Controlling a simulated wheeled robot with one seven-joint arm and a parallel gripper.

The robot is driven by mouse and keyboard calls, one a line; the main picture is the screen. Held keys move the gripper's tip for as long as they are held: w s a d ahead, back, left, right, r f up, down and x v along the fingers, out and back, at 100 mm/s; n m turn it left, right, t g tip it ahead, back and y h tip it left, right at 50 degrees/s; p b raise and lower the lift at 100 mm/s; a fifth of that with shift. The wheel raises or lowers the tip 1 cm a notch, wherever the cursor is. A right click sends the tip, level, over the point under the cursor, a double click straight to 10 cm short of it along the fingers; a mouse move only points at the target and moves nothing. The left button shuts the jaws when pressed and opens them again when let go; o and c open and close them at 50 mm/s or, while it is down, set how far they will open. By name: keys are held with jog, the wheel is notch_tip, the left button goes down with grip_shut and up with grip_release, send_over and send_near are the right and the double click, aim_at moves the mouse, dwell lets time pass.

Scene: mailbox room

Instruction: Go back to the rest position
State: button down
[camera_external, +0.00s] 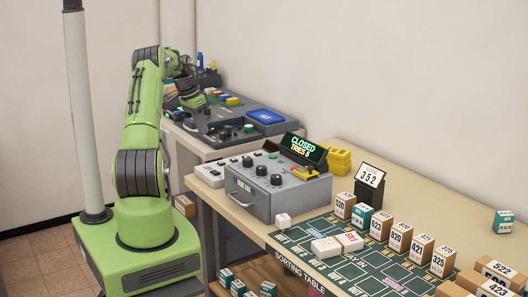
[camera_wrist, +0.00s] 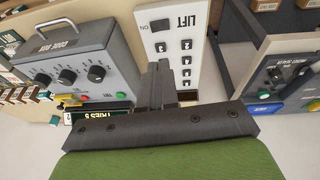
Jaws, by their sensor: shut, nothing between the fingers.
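My gripper (camera_external: 203,128) is at the end of my green arm, in front of the dark console on the far bench in the external view. In the wrist view my gripper (camera_wrist: 166,72) points at the white LIFT panel (camera_wrist: 184,25), its two dark fingers together with nothing between them. The fingers hide part of that panel; contact cannot be told. The LIFT panel (camera_external: 211,173) lies left of the grey code box (camera_external: 275,195) in the external view. The code box also shows at the left of the wrist view (camera_wrist: 65,50).
A display (camera_external: 303,148) reads "CLOSED" and "TRIES 5". The dark console (camera_external: 235,115) has knobs and a blue tray (camera_external: 266,116). Numbered boxes (camera_external: 400,237) stand on the sorting mat (camera_external: 300,237). A white post (camera_external: 85,110) stands left of my arm. Floor left of it is clear.

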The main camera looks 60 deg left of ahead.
dwell(0.4)
jog(key=d+r+y, duration=0.1)
jog(key=d+r, duration=0.7)
jog(key=d, duration=0.5)
jog(key=d+r+y, duration=0.1)
jog(key=d+r, duration=0.7)
jog(key=d, duration=0.6)
jog(key=s+d+t, duration=0.1)
jog(key=s+d, duration=0.5)
jog(key=s, duration=0.4)
jog(key=s+d+f+t+h, duration=0.1)
jog(key=s+d, duration=0.6)
jog(key=s, duration=0.2)
jog(key=shift+s+d+f, duration=0.25)
jog(key=shift+s+f, duration=0.05)
jog(key=shift+s, duration=0.1)
jog(key=c, duration=1.8)
grip_release()
